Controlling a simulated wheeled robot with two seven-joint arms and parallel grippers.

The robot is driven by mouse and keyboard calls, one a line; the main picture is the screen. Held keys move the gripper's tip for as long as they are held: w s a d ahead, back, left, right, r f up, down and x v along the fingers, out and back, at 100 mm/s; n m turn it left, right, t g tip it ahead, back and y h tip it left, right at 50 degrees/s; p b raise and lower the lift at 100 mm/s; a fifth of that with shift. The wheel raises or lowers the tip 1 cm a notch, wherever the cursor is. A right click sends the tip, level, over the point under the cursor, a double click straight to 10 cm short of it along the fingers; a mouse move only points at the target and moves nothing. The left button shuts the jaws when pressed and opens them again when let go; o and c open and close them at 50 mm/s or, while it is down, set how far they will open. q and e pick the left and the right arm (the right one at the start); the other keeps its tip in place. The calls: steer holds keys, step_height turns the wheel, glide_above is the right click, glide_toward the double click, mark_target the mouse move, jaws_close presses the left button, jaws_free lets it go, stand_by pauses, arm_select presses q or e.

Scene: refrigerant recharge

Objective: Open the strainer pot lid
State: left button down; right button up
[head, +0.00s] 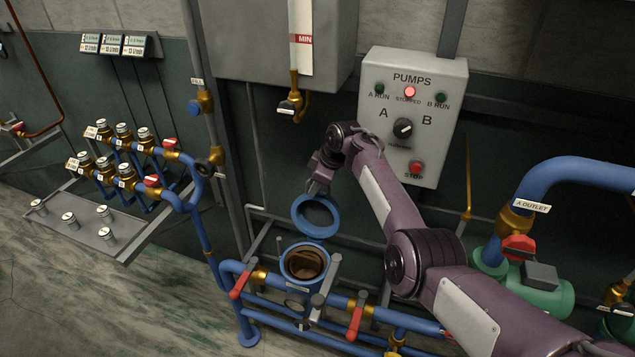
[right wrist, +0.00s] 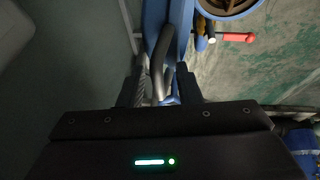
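The strainer pot (head: 305,262) is a blue pot on the blue pipework. Its mouth is uncovered and shows a brown inside. Its lid (head: 316,216), a blue disc with a rim, stands tilted up above the back of the pot. My right gripper (head: 318,188) is at the lid's upper side. In the right wrist view, a curved dark handle (right wrist: 157,65) lies between its two fingers (right wrist: 160,85); the fingers look apart, with gaps beside the handle. The pot's mouth (right wrist: 228,6) shows at the top there. My left gripper is not in view.
Red-handled valves (head: 241,284) (head: 356,318) flank the pot on the blue pipe. A pump control box (head: 413,115) hangs behind my right arm. A gauge tube with a brass valve (head: 293,97) hangs above. A valve manifold (head: 125,160) stands left; a green pump (head: 540,290) stands right.

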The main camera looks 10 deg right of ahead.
steer(key=shift+r, duration=0.15)
steer(key=shift+s+d+r, duration=0.15)
steer(key=shift+r, duration=0.3)
steer(key=v, duration=0.6)
steer(key=shift+s+d+r+b, duration=0.15)
steer(key=shift+r+b, duration=0.15)
steer(key=shift+b, duration=0.1)
